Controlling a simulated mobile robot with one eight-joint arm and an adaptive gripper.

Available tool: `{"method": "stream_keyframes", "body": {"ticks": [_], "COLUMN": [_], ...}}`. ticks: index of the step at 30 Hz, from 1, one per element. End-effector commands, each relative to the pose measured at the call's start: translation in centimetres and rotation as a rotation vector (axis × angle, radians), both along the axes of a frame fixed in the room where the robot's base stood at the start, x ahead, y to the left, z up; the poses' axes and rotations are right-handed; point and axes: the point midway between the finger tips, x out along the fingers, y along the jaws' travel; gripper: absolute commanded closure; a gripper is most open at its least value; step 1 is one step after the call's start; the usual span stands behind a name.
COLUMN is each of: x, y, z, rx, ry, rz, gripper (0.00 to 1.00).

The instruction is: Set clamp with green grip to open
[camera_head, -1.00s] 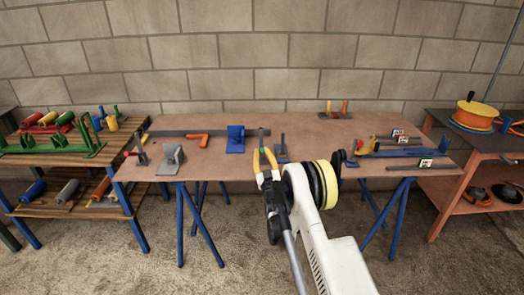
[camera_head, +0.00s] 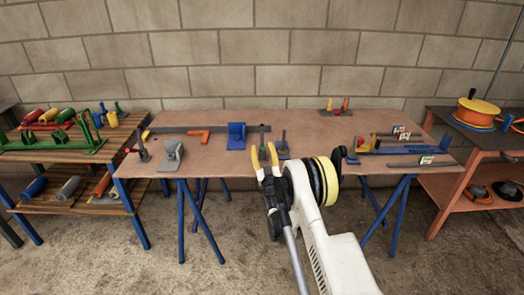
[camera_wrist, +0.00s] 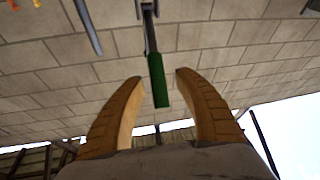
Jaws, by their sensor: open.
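The clamp with the green grip (camera_head: 262,134) stands near the middle of the table, partly hidden behind my gripper in the head view. In the wrist view its green grip (camera_wrist: 158,80) hangs from a grey metal lever (camera_wrist: 148,22) and lies between my fingers without visible contact. My gripper (camera_wrist: 153,75) has its two yellow-brown fingers spread on either side of the grip. It also shows in the head view (camera_head: 264,150), in front of the clamp. The clamp's base is mostly hidden.
A dark-handled clamp (camera_head: 283,145) stands close on the right. A blue block-like fixture (camera_head: 236,136) and an orange angled piece (camera_head: 199,137) lie to the left. A grey fixture (camera_head: 171,155) stands at the front left. The table (camera_head: 215,170) has bare room at its front.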

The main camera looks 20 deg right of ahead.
Motion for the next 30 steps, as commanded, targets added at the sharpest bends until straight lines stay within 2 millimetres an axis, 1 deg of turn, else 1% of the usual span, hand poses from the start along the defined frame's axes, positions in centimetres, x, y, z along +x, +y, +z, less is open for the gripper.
{"method": "stream_keyframes", "body": {"ticks": [9, 12, 15, 19, 30], "x": [0.0, 0.0, 0.0, 0.0, 0.0], "y": [0.1, 0.1, 0.1, 0.1, 0.1], "z": [6.1, 7.7, 8.8, 9.4, 9.4], "rx": [0.0, 0.0, 0.0, 0.0, 0.001], "ry": [0.0, 0.0, 0.0, 0.0, 0.0], "rz": [0.001, 0.001, 0.001, 0.001, 0.001], "gripper": [0.61, 0.61, 0.61, 0.61, 0.61]}}
